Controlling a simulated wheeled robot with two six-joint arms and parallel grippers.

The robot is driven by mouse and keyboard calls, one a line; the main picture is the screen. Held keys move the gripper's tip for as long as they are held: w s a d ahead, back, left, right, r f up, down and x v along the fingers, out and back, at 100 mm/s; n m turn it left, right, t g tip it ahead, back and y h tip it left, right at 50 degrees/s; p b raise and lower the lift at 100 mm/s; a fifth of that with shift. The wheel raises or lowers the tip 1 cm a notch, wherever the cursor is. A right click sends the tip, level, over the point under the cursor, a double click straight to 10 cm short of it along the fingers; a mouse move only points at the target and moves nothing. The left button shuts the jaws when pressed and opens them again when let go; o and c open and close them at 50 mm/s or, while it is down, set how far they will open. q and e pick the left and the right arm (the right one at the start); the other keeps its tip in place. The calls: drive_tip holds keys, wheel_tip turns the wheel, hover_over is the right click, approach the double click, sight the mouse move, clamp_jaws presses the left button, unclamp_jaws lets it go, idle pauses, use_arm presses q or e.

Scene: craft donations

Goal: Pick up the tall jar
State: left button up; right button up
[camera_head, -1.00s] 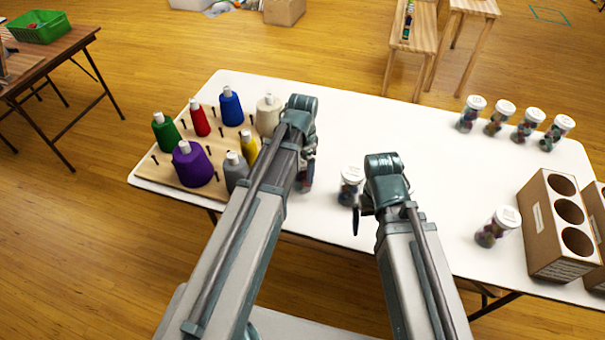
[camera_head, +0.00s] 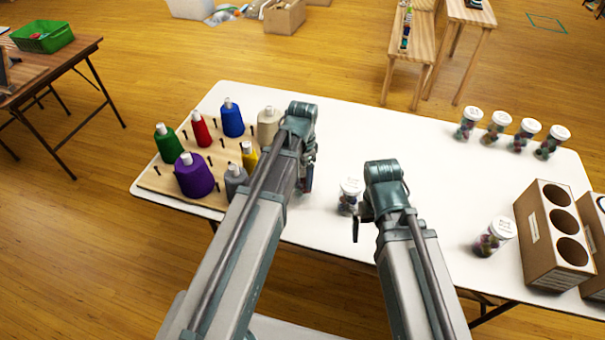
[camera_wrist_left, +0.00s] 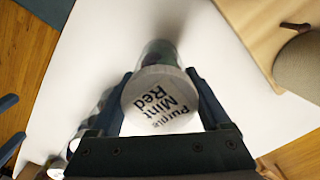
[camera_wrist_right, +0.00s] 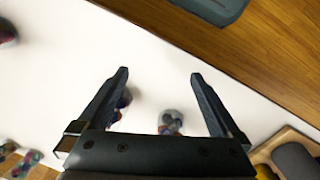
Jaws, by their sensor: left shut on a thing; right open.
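My left gripper (camera_wrist_left: 166,88) is shut on a jar with a white lid (camera_wrist_left: 160,103), labelled "Purple Mint Red". In the head view the left gripper (camera_head: 306,178) is beside the thread board, and its arm hides most of the held jar. I cannot tell whether the jar touches the table. Another white-lidded jar (camera_head: 348,198) stands on the table between my two arms. My right gripper (camera_wrist_right: 157,75) is open and empty; in the head view its wrist is just right of that jar. A further jar (camera_head: 494,236) stands by the cardboard holder. I cannot tell by height which is tallest.
The white table (camera_head: 420,160) has clear room in its middle. A pegboard (camera_head: 155,182) with several thread cones is at left. Several jars (camera_head: 522,136) stand in a row at the back right. A cardboard holder (camera_head: 548,262) with three holes is at right.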

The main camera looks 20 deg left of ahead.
use_arm(q)
wheel_tip(320, 180, up, 8)
drive_tip(key=p, duration=0.7)
